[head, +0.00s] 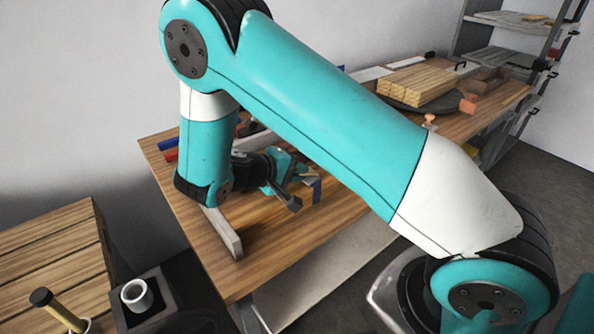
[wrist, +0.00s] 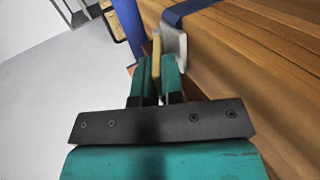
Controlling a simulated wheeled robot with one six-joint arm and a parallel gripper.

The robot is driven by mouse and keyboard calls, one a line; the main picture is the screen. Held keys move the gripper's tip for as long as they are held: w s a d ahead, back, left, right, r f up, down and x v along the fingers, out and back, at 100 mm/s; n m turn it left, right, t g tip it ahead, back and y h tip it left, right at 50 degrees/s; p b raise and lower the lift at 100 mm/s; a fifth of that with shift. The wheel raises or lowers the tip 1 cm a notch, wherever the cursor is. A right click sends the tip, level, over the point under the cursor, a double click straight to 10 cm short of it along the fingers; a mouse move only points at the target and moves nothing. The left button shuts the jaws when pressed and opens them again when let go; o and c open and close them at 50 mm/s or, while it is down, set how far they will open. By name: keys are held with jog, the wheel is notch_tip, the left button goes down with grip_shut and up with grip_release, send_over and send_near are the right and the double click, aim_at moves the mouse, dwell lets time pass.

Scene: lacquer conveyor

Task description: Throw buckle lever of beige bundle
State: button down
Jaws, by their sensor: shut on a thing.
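In the wrist view, my gripper (wrist: 154,75) has its two teal fingers closed on a thin yellow lever (wrist: 156,48). The lever stands up between the fingertips beside a pale grey buckle (wrist: 174,45). A dark blue strap (wrist: 184,10) runs from the buckle over a brown wooden surface. A beige bundle of wooden strips (head: 412,84) lies farther back.
The wooden table (head: 325,215) has bare room in front. A dark round plate (head: 440,105) carries the beige bundle. A grey bar (head: 226,234) lies near the table's left front. A shelf rack (head: 520,50) stands at the back right, a wooden crate (head: 50,245) at left.

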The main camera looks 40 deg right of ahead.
jog(key=c, duration=1.2)
grip_release()
jog(key=shift+c, duration=0.2)
jog(key=v, duration=1.7)
jog(key=shift+a+r, duration=0.1)
